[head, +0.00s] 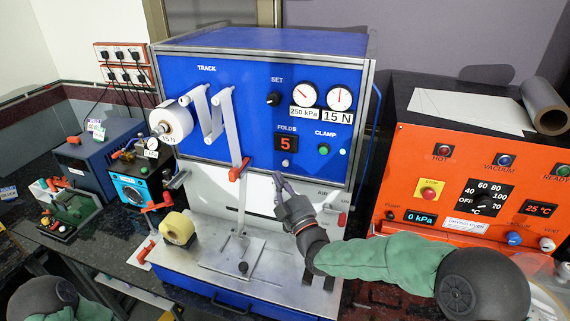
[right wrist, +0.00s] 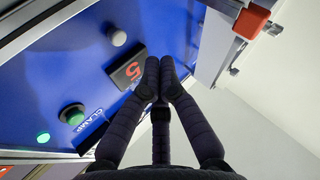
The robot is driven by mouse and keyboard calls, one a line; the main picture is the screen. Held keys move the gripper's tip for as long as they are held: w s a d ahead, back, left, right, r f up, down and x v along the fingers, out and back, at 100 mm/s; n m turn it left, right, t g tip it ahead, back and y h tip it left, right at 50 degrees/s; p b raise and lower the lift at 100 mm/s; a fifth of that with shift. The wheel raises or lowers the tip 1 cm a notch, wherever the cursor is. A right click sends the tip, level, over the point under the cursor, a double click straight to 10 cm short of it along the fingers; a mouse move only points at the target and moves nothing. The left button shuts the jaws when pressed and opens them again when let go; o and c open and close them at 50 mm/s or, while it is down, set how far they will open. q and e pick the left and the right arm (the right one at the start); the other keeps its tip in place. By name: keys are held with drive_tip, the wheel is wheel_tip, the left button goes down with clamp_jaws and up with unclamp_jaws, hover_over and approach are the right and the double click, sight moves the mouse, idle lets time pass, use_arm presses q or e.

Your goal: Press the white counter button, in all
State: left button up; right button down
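The small white counter button (head: 285,162) sits on the blue panel just below the red FOLDS display (head: 286,143), which reads 5. My right gripper (head: 279,178) is in front of the panel, its fingertips a little below the button in the head view. In the right wrist view the fingertips (right wrist: 158,63) are together with nothing between them, beside the display (right wrist: 131,70). I cannot tell whether the fingertips touch the panel. My left gripper is out of view.
The green CLAMP button (head: 323,149) and a lit green lamp (head: 343,152) are right of the display. A pale strip with a red clip (head: 238,172) hangs to the left. An orange oven (head: 400,180) stands at the right.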

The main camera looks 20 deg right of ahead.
sight(286, 163)
drive_tip(key=shift+w+d+b, duration=0.45)
drive_tip(key=shift+w, duration=0.2)
drive_tip(key=shift+w+d+b, duration=0.4)
drive_tip(key=shift+w+d, duration=0.05)
drive_tip(key=shift+w, duration=0.2)
idle(0.6)
drive_tip(key=shift+w+d+b, duration=0.2)
drive_tip(key=shift+w+b, duration=0.15)
drive_tip(key=shift+b, duration=0.3)
